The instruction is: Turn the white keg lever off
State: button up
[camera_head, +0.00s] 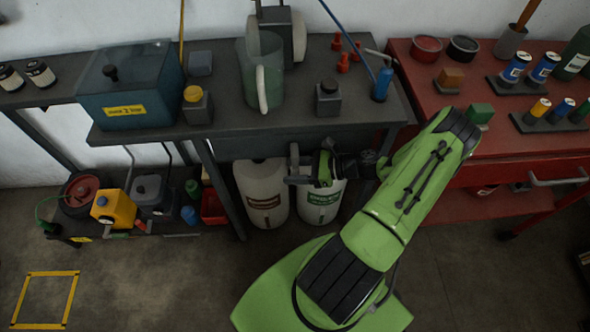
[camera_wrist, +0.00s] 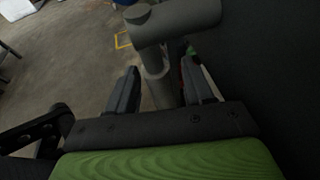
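Two white kegs stand on the floor under the dark bench: the left keg (camera_head: 262,197) has a brown label, the right keg (camera_head: 320,203) a green one. My gripper (camera_head: 303,168) is in front of their tops and hides them in part. In the wrist view, my gripper (camera_wrist: 161,68) is open. A grey lever with a thick crossbar (camera_wrist: 178,21) and a round stem (camera_wrist: 158,88) shows there, the stem between my fingers with gaps visible. Whether a finger touches it I cannot tell, nor which keg it belongs to.
The dark bench top (camera_head: 300,118) is just above my gripper, with a jug (camera_head: 261,80) and bottles on it. A low shelf with a yellow can (camera_head: 113,209) is at left. The front floor is open.

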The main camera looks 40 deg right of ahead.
jog(key=p+v, duration=0.1)
jog(key=v, duration=0.6)
jog(key=shift+s+d+p, duration=0.2)
jog(key=shift+p, duration=0.1)
